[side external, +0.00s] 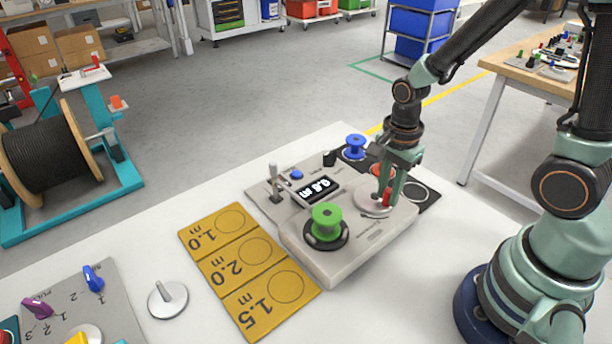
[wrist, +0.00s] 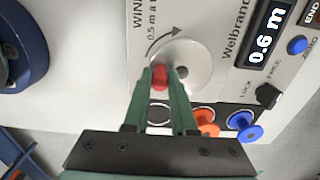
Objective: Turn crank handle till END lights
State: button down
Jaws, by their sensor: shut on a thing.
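The winder box (side external: 345,262) stands on the white table with a pale crank disc (side external: 366,205) on its top; the disc also shows in the wrist view (wrist: 195,65). My gripper (side external: 383,196) points down over the disc and is shut on the red crank handle (wrist: 160,78), which sits between the green fingers near the disc's edge. The display (wrist: 263,35) reads 0.6 m. The END label (wrist: 312,12) is cut by the frame edge; I cannot tell whether its light is on. A green reel (side external: 326,218) sits upright on the box's black round seat.
A blue reel (side external: 355,145) and an orange reel (wrist: 207,122) stand on a dark strip behind the crank. The box has a blue button (wrist: 297,45) and a LOCK/FREE knob (wrist: 268,95). A yellow length mat (side external: 250,268) lies left; a grey knob panel (side external: 60,300) lies farther left.

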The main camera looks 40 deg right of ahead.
jog(key=shift+w+a, duration=0.25)
jog(key=shift+a, duration=0.25)
jog(key=shift+w+a, duration=0.2)
jog(key=shift+a, duration=0.25)
jog(key=shift+w+a, duration=0.35)
jog(key=shift+w, duration=0.05)
jog(key=shift+w+a, duration=0.15)
jog(key=shift+w, duration=0.55)
jog(key=shift+w+d, duration=0.2)
jog(key=shift+w, duration=0.6)
jog(key=shift+w+d, duration=0.55)
jog(key=shift+d, duration=0.1)
jog(key=shift+w+d, duration=0.1)
jog(key=shift+d, duration=1.25)
jog(key=shift+s+d, duration=0.6)
jog(key=shift+s, duration=0.2)
jog(key=shift+s+d, duration=0.15)
jog(key=shift+s, duration=0.6)
jog(key=c, duration=0.8)
grip_release()
jog(key=shift+o, duration=0.2)
notch_tip(320, 180, up, 7)
